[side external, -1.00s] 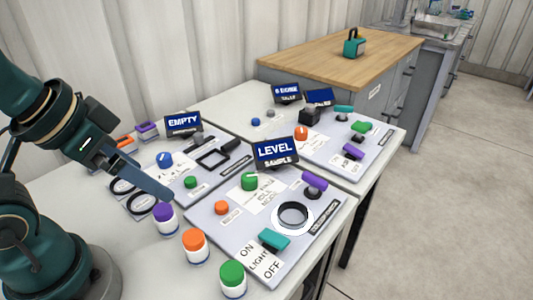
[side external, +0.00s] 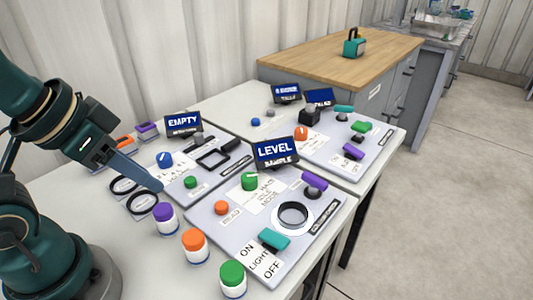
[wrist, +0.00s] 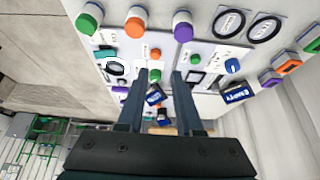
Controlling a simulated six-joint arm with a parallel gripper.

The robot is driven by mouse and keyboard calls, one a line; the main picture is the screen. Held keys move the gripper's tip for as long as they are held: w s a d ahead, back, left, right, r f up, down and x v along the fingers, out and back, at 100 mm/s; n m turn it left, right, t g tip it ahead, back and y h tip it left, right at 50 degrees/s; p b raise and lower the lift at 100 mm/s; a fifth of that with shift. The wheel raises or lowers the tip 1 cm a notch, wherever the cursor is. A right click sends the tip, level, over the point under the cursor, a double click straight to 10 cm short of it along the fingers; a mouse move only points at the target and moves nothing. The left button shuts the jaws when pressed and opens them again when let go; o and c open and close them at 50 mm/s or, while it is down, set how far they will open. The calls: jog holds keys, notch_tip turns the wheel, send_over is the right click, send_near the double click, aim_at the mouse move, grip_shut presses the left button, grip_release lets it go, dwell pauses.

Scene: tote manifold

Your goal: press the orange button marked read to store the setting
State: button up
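The orange button (side external: 221,207) sits on the front panel, left of a green knob (side external: 249,181), with a small label beside it that seems to say read. The button also shows in the wrist view (wrist: 155,54), between and just beyond the fingertips, beside the green knob (wrist: 155,75). My gripper (side external: 158,187) is above the left side of the table, left of the button and apart from it. In the wrist view my gripper (wrist: 160,72) has its two fingers spread with nothing between them. A screen (side external: 275,152) behind the panel reads LEVEL SAMPLE.
Purple (side external: 165,219), orange (side external: 195,246) and green (side external: 232,279) capped jars stand along the panel's left edge. The panel also carries a black ring (side external: 293,215), a teal handle (side external: 274,239) and a purple handle (side external: 314,182). Another panel with a blue knob (side external: 165,159) lies behind.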

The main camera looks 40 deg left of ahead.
grip_shut()
dwell(1.4)
